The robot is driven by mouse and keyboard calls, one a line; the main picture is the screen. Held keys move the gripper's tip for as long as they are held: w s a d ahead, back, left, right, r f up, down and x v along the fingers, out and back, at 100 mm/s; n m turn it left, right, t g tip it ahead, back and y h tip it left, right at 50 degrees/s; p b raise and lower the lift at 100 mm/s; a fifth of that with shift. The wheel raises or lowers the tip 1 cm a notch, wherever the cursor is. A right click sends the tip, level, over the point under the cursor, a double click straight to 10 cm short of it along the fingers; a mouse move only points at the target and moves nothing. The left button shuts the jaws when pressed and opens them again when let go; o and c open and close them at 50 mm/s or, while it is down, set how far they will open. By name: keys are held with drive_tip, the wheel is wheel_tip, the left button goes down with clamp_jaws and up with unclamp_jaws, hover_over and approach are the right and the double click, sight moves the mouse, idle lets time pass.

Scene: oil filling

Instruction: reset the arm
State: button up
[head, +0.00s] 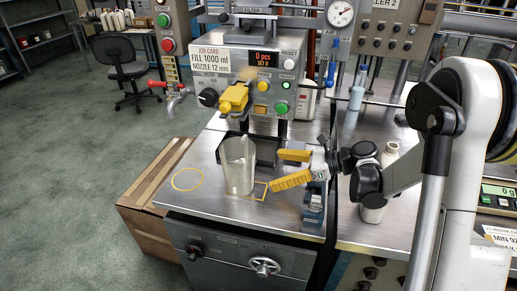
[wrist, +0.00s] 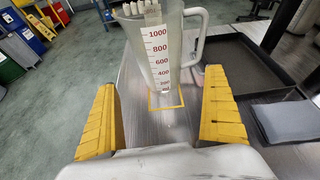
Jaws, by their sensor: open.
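My gripper (head: 284,167) has yellow ridged fingers and is open and empty. In the head view it is just right of a translucent measuring jug (head: 238,165), apart from it. The jug stands upright on the steel worktop, at a yellow square outline (head: 260,191), below the yellow nozzle (head: 235,97) of the filling machine. In the wrist view the jug (wrist: 160,50) shows ahead, beyond and between my two fingers (wrist: 160,118), with red marks up to 1000 and its handle to the right. My arm reaches in from the right.
The filling machine (head: 285,50) stands behind the jug; its display reads 0 pcs. A yellow circle (head: 187,179) marks free worktop at left. A dark tray (wrist: 262,75) lies behind the jug. A white bottle (head: 374,205) stands near my arm. A scale (head: 497,195) is at far right.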

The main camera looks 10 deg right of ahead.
drive_tip(key=s+d+r+n+h, duration=0.2)
drive_tip(key=s+n+h, duration=0.2)
drive_tip(key=s+n, duration=0.3)
drive_tip(key=s+d+r+n+t+h, duration=0.1)
drive_tip(key=s+d+r+n+h, duration=0.1)
drive_tip(key=s+n, duration=0.5)
drive_tip(key=s+d+r+n+t+h, duration=0.1)
drive_tip(key=s+d+r+n+h, duration=0.2)
drive_tip(key=s+n+h, duration=0.3)
drive_tip(key=s+n, duration=0.1)
drive_tip(key=s, duration=0.2)
drive_tip(key=shift+r+n+h, duration=0.25)
drive_tip(key=shift+n+h, duration=0.05)
idle(0.7)
